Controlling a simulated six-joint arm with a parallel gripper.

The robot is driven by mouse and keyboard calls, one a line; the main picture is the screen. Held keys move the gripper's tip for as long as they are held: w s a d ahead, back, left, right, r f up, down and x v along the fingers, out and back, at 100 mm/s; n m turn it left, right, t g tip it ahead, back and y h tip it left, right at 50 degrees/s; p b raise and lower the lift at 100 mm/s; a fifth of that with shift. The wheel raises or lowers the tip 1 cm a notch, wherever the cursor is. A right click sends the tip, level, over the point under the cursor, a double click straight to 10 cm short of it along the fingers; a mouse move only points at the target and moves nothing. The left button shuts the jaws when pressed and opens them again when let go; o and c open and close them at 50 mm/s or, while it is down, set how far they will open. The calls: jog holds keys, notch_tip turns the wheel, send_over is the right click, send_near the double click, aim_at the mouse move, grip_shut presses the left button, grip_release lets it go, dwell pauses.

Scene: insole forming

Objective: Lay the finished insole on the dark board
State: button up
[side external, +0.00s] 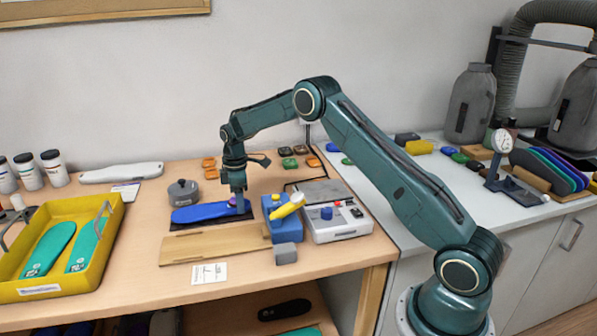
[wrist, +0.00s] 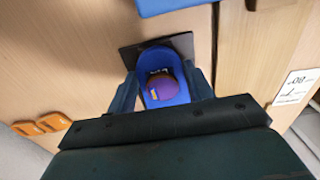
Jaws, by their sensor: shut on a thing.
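A blue insole (side external: 203,212) lies over the dark board (side external: 215,226) on the wooden bench, lengthwise along it. It is on the board or just above it; I cannot tell which. My gripper (side external: 240,208) points down at the insole's right end and is shut on it. In the wrist view, the jaws (wrist: 165,88) flank the blue insole (wrist: 153,99), which bears a round purple and brown patch. Corners of the dark board (wrist: 130,56) show beyond the insole there. The jaws hide the insole's sides.
A blue block with a yellow piece (side external: 284,206) and a grey-white control box (side external: 337,225) stand close on the right. A light wooden strip (side external: 205,249) lies in front. A grey lidded pot (side external: 183,193) is behind. A yellow tray (side external: 112,222) with teal insoles is at left.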

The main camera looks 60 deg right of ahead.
jog(key=shift+f, duration=0.15)
jog(key=o, duration=1.4)
jog(key=shift+o, duration=0.2)
jog(key=shift+r, duration=4)
